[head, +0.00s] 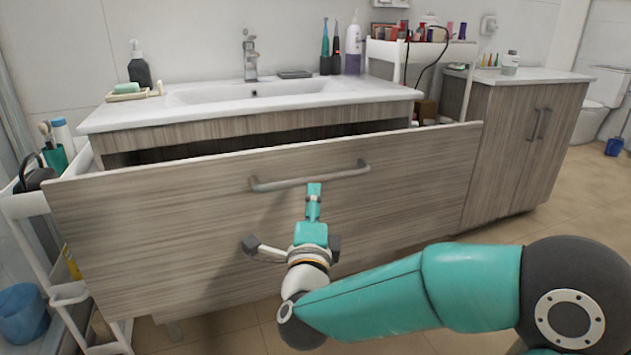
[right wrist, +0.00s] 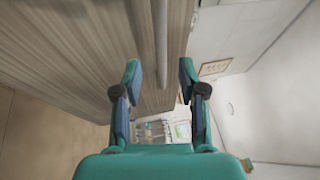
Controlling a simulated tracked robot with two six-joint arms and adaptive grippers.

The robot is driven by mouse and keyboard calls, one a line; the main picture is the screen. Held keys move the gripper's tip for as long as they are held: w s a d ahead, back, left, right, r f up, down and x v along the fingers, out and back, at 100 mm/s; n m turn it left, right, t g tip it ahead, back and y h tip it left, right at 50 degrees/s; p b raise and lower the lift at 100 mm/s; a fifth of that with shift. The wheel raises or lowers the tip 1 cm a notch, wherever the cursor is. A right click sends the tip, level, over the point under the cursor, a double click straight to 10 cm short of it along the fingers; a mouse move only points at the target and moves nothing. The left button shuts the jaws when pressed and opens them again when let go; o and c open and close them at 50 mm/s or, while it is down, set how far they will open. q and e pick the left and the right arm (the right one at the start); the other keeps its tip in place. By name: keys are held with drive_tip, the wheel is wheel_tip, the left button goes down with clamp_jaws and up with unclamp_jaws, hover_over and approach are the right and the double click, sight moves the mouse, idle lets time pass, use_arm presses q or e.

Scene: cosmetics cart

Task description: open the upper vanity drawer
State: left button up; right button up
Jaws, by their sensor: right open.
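The upper vanity drawer (head: 400,205) has a wide wood-grain front and stands pulled out from the vanity, with a dark gap behind its top edge. Its grey bar handle (head: 310,178) runs across the upper middle of the front. My right gripper (head: 314,190) is at the middle of the handle. In the right wrist view the two fingers (right wrist: 159,68) are apart, and the handle bar (right wrist: 160,40) shows between them in the picture. I cannot tell whether either finger touches it. My left gripper is not in view.
A white sink (head: 265,92) with a faucet tops the vanity. A white rack (head: 65,295) stands close at the drawer's left end. A wood-grain side cabinet (head: 510,150) stands to the right. Tiled floor (head: 560,215) is clear at right.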

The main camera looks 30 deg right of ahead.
sight(315, 180)
drive_tip(key=x, duration=0.7)
drive_tip(key=shift+w+d, duration=0.1)
drive_tip(key=shift+w, duration=0.05)
drive_tip(key=shift+c, duration=0.3)
clamp_jaws()
